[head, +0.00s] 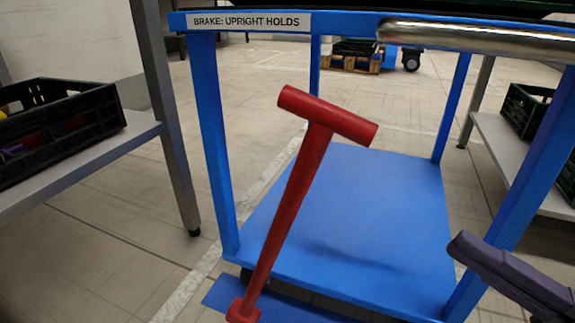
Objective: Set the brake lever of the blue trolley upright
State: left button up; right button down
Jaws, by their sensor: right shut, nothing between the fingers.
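The blue trolley (350,205) stands in front of me, with a label (249,22) reading "BRAKE: UPRIGHT HOLDS" on its top edge. Its red brake lever (298,190) has a T-shaped handle and rises from a pivot at the trolley's lower front. The lever leans, its top to the right of its base in the picture. My right gripper (462,246) is at the lower right, shut and empty, apart from the lever and in front of the trolley's right leg. My left gripper is not in view.
A metal bar (480,37) runs along the trolley's top right. A bench at left (80,153) holds a black crate (60,135); a shelf at right (520,155) holds a dark green crate (525,110). Floor between the left bench and trolley is clear.

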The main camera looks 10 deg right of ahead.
aim_at(321, 147)
jog(key=b+x, duration=0.3)
jog(key=x, duration=1)
jog(key=shift+a, duration=0.35)
jog(key=shift+r, duration=0.1)
jog(key=shift+g+h, duration=0.3)
jog(key=shift+g, duration=0.3)
jog(key=w+a+r+p, duration=0.1)
jog(key=p, duration=0.1)
jog(key=w+a+r+p, duration=0.1)
jog(key=a+r+p, duration=0.1)
jog(key=p, duration=0.1)
jog(key=shift+w+a, duration=0.2)
jog(key=w+a+g+h+p, duration=0.1)
jog(key=w+a+p, duration=0.3)
jog(key=a, duration=0.2)
jog(key=shift+a+n+g+h, duration=0.25)
jog(key=shift+n+g+h, duration=0.15)
jog(key=shift+w+d+p, duration=0.1)
jog(key=shift+p, duration=0.2)
